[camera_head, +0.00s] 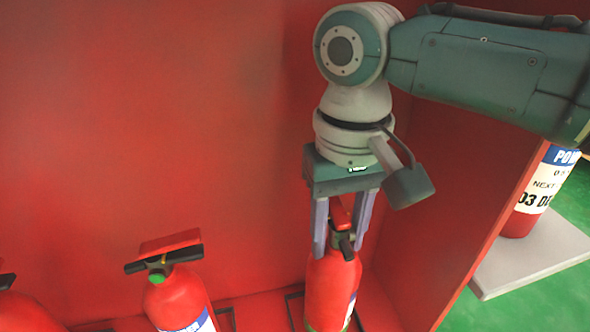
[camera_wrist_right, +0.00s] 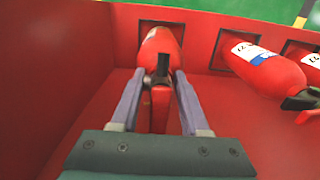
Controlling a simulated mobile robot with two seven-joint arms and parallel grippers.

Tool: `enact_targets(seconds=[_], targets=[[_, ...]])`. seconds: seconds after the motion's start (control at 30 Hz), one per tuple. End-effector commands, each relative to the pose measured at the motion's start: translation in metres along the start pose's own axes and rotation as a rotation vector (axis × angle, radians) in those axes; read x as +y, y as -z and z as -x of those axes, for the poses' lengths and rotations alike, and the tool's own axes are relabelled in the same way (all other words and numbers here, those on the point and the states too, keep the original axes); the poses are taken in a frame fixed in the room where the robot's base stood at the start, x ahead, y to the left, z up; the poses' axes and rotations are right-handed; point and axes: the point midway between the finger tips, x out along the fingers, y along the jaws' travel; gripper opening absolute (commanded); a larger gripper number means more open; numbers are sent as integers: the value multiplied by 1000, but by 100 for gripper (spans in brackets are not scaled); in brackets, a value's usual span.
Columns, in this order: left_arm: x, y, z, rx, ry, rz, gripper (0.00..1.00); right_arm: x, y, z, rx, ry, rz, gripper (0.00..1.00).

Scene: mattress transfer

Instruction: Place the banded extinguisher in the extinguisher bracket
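A red extinguisher (camera_head: 332,290) with a black-and-red handle stands upright at the right end of the red cabinet, inside a dark bracket frame (camera_head: 291,312). My right gripper (camera_head: 339,250) is above it, pointing down. Its two fingers straddle the handle and neck, with visible gaps beside the handle, so it looks open. In the right wrist view the same extinguisher (camera_wrist_right: 160,45) lies between the fingertips (camera_wrist_right: 160,75). Its lower part is cut off in the head view, and I cannot clearly make out a band. My left gripper is not in view.
Other red extinguishers stand to the left, one with a green spot (camera_head: 180,300) and one cut off at the corner (camera_head: 20,310). The cabinet's right wall (camera_head: 480,225) is close to my right arm. Beyond it, a labelled extinguisher (camera_head: 540,195) stands on a grey slab (camera_head: 535,250).

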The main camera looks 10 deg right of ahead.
Motion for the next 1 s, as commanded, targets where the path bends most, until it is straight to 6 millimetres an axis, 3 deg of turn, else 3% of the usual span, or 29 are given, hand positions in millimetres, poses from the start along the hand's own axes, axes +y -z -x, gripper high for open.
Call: enact_targets(seconds=[0.17,0.47,1.0], targets=[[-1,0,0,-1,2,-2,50,0,0,0,0,0,0,67],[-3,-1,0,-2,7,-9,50,0,0,3,2,0,0,67],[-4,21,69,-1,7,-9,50,0,0,110,1,1,0,67]])
